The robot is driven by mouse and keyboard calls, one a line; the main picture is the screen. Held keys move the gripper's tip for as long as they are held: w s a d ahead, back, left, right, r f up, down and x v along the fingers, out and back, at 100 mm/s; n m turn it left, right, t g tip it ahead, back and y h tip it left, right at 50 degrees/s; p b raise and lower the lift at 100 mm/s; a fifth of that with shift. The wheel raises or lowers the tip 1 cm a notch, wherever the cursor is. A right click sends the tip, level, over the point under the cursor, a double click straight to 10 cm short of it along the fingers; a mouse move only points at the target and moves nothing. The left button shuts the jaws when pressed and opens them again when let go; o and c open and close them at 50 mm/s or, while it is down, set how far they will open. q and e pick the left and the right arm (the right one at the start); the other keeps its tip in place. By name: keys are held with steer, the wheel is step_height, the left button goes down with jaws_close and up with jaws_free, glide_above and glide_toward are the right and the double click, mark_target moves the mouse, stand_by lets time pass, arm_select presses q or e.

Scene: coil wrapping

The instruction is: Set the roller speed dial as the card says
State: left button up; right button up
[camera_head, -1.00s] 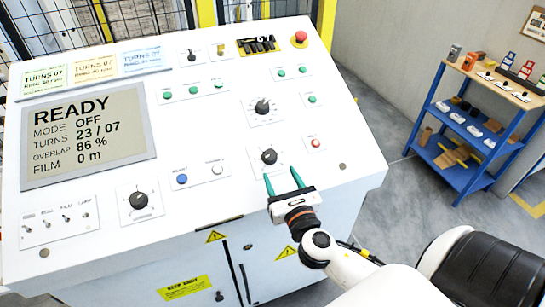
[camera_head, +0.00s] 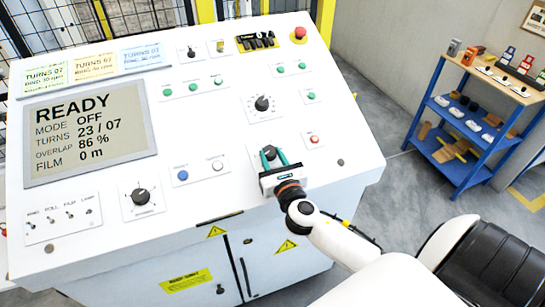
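A sloped white control panel (camera_head: 220,150) fills the left and middle. Its screen (camera_head: 85,130) reads READY, mode OFF, turns 23 / 07, overlap 86 %, film 0 m. Three cards, green (camera_head: 41,79), yellow (camera_head: 92,67) and blue (camera_head: 142,56), lie along its top left; their small text is hard to read. Black dials sit at upper right (camera_head: 262,103) and lower left (camera_head: 141,197). My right gripper (camera_head: 271,155) has its green fingers apart, one each side of a third dial (camera_head: 269,152), mostly hidden; I cannot tell if they touch it. My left gripper is not in view.
A red emergency button (camera_head: 299,34) stands at the panel's top right. Green buttons, a red button (camera_head: 313,139), blue (camera_head: 183,175) and white buttons and several toggle switches (camera_head: 70,215) surround the dials. A blue shelf (camera_head: 466,180) stands apart at the right.

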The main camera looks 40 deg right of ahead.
steer(key=m+g+h, duration=0.1)
steer(key=m, duration=0.1)
steer(key=m+h+p, duration=0.1)
steer(key=h, duration=0.1)
steer(key=shift+w+a+r+m+g+h, duration=0.1)
steer(key=shift+w+a+m+g+h, duration=0.05)
steer(key=shift+a+m+g+h, duration=0.2)
steer(key=shift+c, duration=0.4)
steer(key=m+g+h, duration=0.2)
steer(key=m, duration=0.1)
steer(key=shift+a+h, duration=0.1)
steer(key=shift+h, duration=0.15)
steer(key=o, duration=1)
steer(key=shift+c, duration=0.2)
steer(key=b+v, duration=0.2)
steer(key=v, duration=1)
steer(key=shift+b, duration=0.35)
